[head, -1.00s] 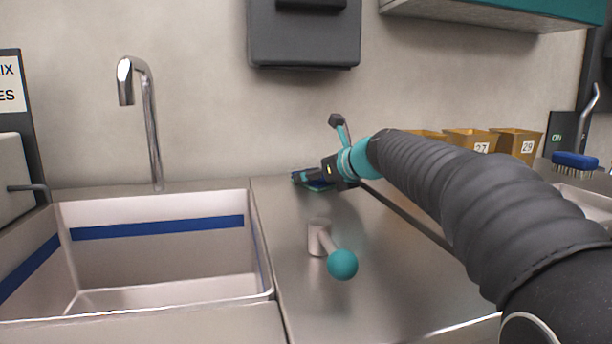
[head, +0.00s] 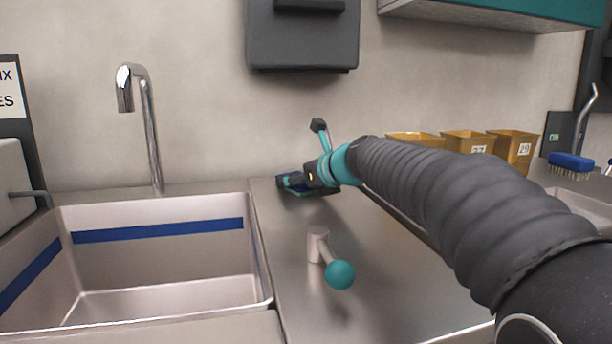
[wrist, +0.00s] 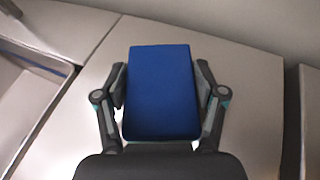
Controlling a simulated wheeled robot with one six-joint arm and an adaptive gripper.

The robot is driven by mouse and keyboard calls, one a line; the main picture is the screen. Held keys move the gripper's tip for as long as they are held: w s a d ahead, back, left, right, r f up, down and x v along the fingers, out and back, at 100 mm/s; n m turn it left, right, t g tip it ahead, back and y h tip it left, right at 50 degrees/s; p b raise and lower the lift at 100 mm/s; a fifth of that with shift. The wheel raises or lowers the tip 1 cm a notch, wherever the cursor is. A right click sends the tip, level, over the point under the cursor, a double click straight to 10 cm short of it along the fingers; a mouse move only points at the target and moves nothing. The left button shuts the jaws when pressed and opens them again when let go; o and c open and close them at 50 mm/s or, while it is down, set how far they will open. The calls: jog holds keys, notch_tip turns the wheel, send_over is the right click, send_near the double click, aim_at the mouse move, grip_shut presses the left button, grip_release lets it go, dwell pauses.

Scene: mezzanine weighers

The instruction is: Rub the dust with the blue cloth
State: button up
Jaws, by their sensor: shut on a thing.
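The blue cloth (wrist: 161,92) shows in the wrist view as a thick, flat blue block between the two fingers. My gripper (wrist: 162,95) is shut on it from both sides. In the head view my gripper (head: 292,183) is low over the back of the steel counter (head: 370,270), just right of the sink, and only a dark blue bit of the cloth shows there. I cannot tell whether the cloth touches the counter. I see no dust in either view; the cloth and gripper hide the surface beneath them.
A sink (head: 160,262) with a tall tap (head: 150,130) lies left. A teal-knobbed lever (head: 340,274) stands on the counter in front of my gripper. Yellow-brown bins (head: 468,142) and a blue brush (head: 571,161) are at the right. A dark box (head: 303,42) hangs on the wall above.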

notch_tip(320, 180, up, 2)
jog(key=shift+r+p, duration=0.15)
jog(key=shift+p, duration=0.8)
jog(key=shift+r, duration=1.9)
jog(key=shift+r, duration=1.5)
